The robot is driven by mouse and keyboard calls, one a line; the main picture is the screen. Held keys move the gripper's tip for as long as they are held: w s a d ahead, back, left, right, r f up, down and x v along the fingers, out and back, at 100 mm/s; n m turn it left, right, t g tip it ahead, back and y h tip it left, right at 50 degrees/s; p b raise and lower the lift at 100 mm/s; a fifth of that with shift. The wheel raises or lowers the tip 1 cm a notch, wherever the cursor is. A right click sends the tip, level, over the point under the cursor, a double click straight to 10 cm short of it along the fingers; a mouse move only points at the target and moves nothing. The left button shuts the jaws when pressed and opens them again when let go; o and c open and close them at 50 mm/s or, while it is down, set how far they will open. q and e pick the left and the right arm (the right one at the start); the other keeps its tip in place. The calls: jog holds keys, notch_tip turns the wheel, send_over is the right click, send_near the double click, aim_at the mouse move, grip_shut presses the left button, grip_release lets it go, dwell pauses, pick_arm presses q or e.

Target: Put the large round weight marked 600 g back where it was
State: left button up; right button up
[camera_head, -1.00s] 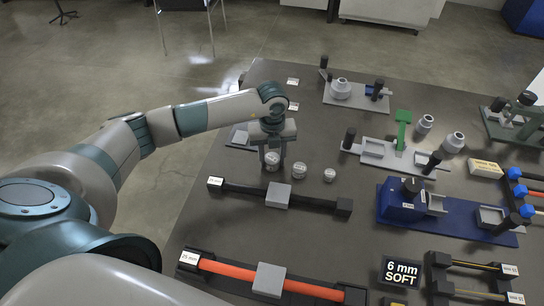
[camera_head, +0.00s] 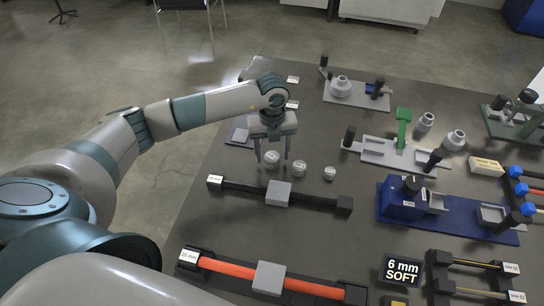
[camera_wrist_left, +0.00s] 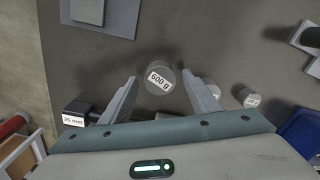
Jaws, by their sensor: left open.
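The large round weight marked 600 g (camera_head: 272,160) is a grey cylinder standing upright on the dark table. My right gripper is not in view.
A black bar with a grey block (camera_head: 278,194) lies just in front of the weights. A grey plate (camera_head: 238,136) lies behind and left of the gripper, near the table's left edge. A grey fixture with a green lever (camera_head: 403,130) stands to the right.

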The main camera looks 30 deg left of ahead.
aim_at(272, 156)
pick_arm(q)
notch_tip(272, 156, up, 10)
jog(key=b, duration=0.3)
jog(key=shift+r, duration=0.15)
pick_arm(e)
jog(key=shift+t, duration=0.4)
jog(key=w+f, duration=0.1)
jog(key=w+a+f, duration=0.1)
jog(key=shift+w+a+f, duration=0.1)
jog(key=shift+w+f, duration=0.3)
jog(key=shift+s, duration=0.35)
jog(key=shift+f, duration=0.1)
